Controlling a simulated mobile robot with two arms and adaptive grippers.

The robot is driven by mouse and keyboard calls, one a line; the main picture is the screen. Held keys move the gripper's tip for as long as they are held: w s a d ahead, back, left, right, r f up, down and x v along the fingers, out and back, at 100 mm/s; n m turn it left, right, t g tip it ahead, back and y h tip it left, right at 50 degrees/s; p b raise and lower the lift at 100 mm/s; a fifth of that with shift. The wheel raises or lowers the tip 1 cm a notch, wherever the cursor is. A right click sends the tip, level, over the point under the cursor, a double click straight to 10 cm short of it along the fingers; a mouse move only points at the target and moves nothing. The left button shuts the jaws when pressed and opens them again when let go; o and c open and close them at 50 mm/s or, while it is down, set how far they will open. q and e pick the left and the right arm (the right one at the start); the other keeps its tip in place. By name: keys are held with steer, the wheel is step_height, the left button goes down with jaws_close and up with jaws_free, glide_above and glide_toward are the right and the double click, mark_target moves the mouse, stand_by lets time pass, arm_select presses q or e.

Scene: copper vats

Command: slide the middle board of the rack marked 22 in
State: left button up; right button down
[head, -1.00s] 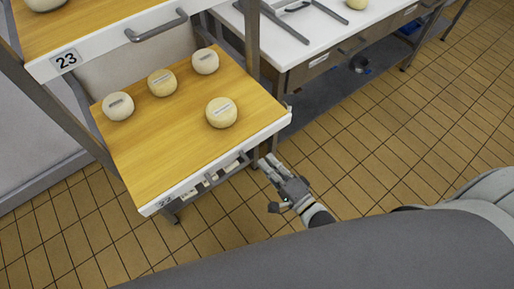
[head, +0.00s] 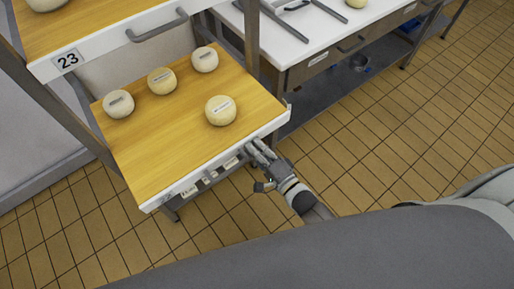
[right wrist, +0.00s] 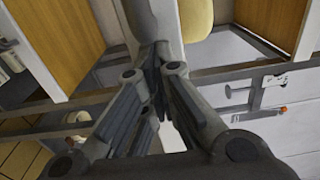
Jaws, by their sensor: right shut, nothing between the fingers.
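The rack holds a wooden board (head: 165,135) with a white front edge that sticks out towards me, with several round pale cheeses (head: 221,110) on it. A bar handle runs along its front, and the number tag near the front's left end is too oblique to read surely. My right gripper (head: 257,152) is shut and empty at the right end of this front, just below the top edge. I cannot tell whether it touches. In the right wrist view its closed fingers (right wrist: 158,75) point at pale and wooden surfaces. My left gripper is not in view.
A higher board front (head: 105,45) marked 23, with its own handle (head: 157,26), sits above at the left. Metal rack posts (head: 252,40) stand beside the boards. A white-topped bench (head: 290,45) is behind to the right. The tiled floor (head: 390,150) at right is clear.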

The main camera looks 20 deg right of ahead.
steer(key=b+x, duration=0.4)
steer(key=x, duration=0.6)
steer(key=b+x, duration=0.4)
steer(key=x, duration=0.5)
steer(key=shift+w+a+f, duration=0.15)
steer(key=shift+w+f, duration=0.1)
steer(key=shift+w, duration=0.15)
steer(key=shift+w+a+b, duration=0.1)
steer(key=shift+w+b, duration=0.15)
steer(key=shift+b, duration=0.05)
steer(key=shift+w+r, duration=0.1)
steer(key=shift+r, duration=0.3)
steer(key=shift+r, duration=0.1)
